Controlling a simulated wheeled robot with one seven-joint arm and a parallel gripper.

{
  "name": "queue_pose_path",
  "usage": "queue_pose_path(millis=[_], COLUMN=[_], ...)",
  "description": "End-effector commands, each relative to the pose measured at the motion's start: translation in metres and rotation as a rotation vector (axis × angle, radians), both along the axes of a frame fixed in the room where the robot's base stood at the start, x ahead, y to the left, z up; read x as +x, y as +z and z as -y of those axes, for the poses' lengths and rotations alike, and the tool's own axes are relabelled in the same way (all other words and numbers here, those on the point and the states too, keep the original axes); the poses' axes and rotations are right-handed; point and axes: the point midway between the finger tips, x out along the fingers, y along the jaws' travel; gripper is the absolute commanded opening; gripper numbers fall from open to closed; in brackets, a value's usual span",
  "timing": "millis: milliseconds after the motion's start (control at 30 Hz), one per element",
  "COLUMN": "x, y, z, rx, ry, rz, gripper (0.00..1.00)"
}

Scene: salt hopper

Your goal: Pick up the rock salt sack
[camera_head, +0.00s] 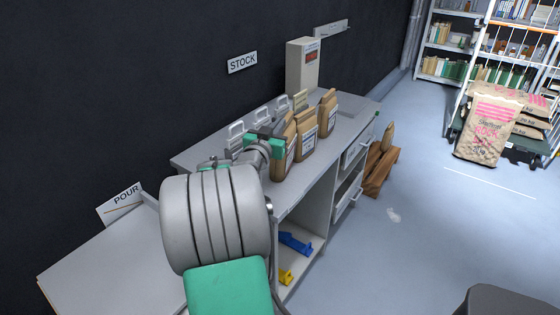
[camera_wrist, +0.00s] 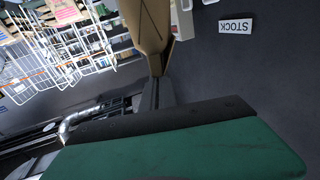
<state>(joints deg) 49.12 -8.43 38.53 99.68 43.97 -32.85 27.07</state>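Several upright brown paper sacks with white labels stand in a row on the grey bench; the nearest (camera_head: 283,152) is beside my gripper (camera_head: 264,145), and another sack (camera_head: 305,130) stands behind it. Their label text is too small to read, so I cannot tell which holds rock salt. A large sack printed "ROCK" in pink (camera_head: 492,120) leans at the trolley at the right, far from my gripper. In the wrist view a brown sack (camera_wrist: 148,22) shows just beyond the dark finger. Whether the fingers are around it or only beside it is unclear.
The bench (camera_head: 345,150) has white-handled containers (camera_head: 236,133) along its back and a tall box (camera_head: 302,65) at the far end. The floor (camera_head: 420,235) in front is mostly clear. Shelves (camera_head: 448,45) stand at the back right.

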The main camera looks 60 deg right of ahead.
Motion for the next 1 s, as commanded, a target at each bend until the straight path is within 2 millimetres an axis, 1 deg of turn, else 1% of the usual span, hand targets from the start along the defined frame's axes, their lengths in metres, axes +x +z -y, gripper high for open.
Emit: queue_pose_path(millis=[33, 967, 1000], x=[-0.0034, -0.0030, -0.0025], y=[-0.0291, -0.0291, -0.0207], z=[-0.0021, -0.0022, -0.0014], rx=[0.049, 0.049, 0.035], ry=[-0.005, -0.004, -0.003], rz=[-0.025, -0.023, -0.017], gripper=[0.00, 0.00, 0.00])
